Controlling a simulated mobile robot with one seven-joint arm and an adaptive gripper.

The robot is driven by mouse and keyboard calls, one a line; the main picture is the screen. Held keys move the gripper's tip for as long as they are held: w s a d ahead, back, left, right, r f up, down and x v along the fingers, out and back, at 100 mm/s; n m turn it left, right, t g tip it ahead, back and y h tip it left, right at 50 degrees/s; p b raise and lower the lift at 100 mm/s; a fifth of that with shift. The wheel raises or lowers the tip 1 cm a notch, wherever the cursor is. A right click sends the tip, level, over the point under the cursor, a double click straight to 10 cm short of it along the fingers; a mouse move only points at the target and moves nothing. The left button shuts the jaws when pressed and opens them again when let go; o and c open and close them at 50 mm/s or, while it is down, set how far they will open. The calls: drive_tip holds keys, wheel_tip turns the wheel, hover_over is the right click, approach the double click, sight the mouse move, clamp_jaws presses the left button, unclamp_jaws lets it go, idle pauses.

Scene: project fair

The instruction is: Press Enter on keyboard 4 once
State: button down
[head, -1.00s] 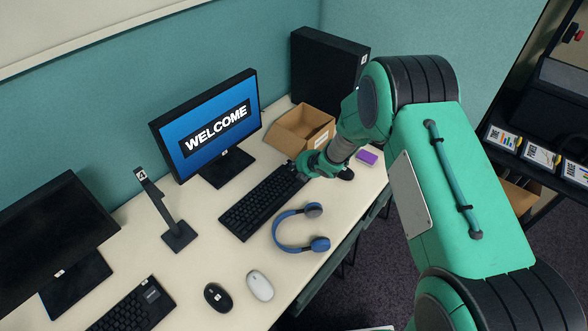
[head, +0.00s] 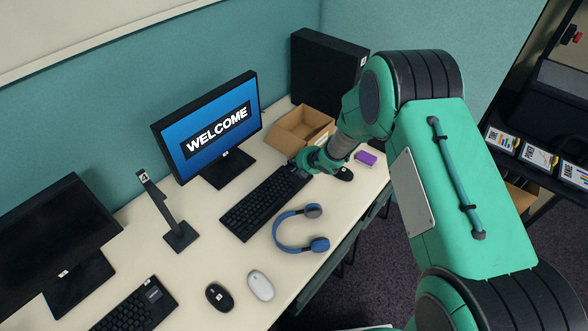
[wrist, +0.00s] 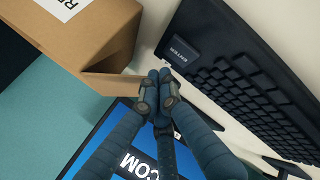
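A black keyboard (head: 256,207) lies on the desk in front of the lit WELCOME monitor (head: 212,128). A stand with a "4" sign (head: 163,205) is to its left. My gripper (head: 298,170) is over the keyboard's far right end and hides that end in the head view. In the wrist view, a large key labelled ENTER (wrist: 184,51) shows at the keyboard's (wrist: 245,85) corner. My gripper's fingertips (wrist: 160,76) are together and empty, just beside the Enter key in the picture. Whether they touch anything, and their height, I cannot tell.
An open cardboard box (head: 302,128) stands close behind my gripper and shows large in the wrist view (wrist: 85,35). Blue headphones (head: 298,240) lie in front of the keyboard.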

drive_tip(key=shift+r+p, duration=1.1)
drive_tip(key=shift+r, duration=0.7)
wheel_tip(320, 180, up, 17)
drive_tip(key=m+h, duration=0.3)
drive_tip(key=m, duration=0.3)
hover_over(296, 170)
drive_tip(key=s+d, duration=0.2)
drive_tip(key=d, duration=0.5)
drive_tip(key=s+d+r+m+h, duration=0.1)
drive_tip(key=s+d+r+m, duration=0.2)
drive_tip(key=s+r, duration=0.3)
drive_tip(key=s+d+r+m+h, duration=0.1)
drive_tip(key=s+d+r+m, duration=0.25)
drive_tip(key=r, duration=0.45)
drive_tip(key=s+d+r+m+g, duration=0.1)
drive_tip(key=s+r+m, duration=0.25)
drive_tip(key=s, duration=0.45)
drive_tip(key=s+d+r+m, duration=0.1)
drive_tip(key=s+r+m, duration=0.1)
drive_tip(key=s+r, duration=0.5)
drive_tip(key=s+a+f+m+g, duration=0.1)
drive_tip(key=s+m, duration=0.4)
drive_tip(key=s, duration=1.7)
drive_tip(key=shift+s+a+m+g+y, duration=0.25)
drive_tip(key=shift+a+m+g+y, duration=0.05)
drive_tip(key=shift+a, duration=0.3)
